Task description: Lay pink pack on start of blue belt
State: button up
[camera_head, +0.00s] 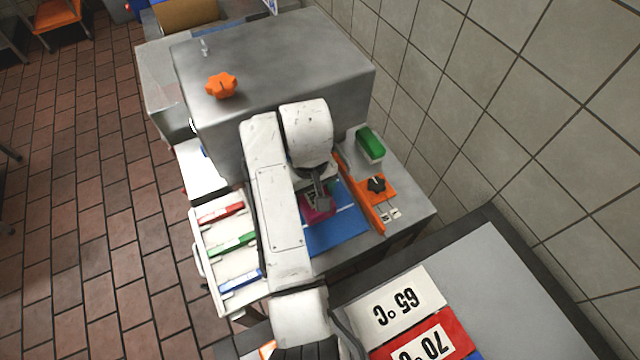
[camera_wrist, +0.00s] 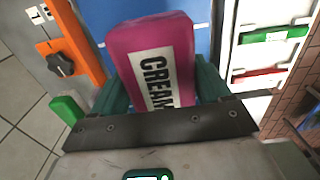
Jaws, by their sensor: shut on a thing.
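The pink pack (camera_wrist: 176,42), with a white label reading CREAM, is between the two green fingers of my gripper (camera_wrist: 158,90) in the wrist view. My gripper is shut on it. In the head view, the pink pack (camera_head: 317,214) shows below my gripper (camera_head: 322,200), partly hidden by my arm. It is over the blue belt (camera_head: 335,234), near the left part of the visible strip. The blue belt also shows behind the pack in the wrist view (camera_wrist: 90,12). I cannot tell whether the pack touches the belt.
An orange rail (camera_head: 366,205) with a black knob (camera_head: 376,184) runs along the belt's right side. A green block (camera_head: 370,145) stands beyond it. A white rack (camera_head: 238,262) with red, green and blue items is on the left. A grey metal housing (camera_head: 290,60) stands behind.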

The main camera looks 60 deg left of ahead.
jog(key=shift+f, duration=1.1)
notch_tip(320, 180, down, 6)
jog(key=b, duration=0.5)
jog(key=shift+f+b, duration=0.15)
jog(key=shift+b, duration=0.15)
jog(key=o, duration=1)
jog(key=shift+o, duration=0.2)
notch_tip(320, 180, up, 11)
jog(key=shift+f, duration=0.1)
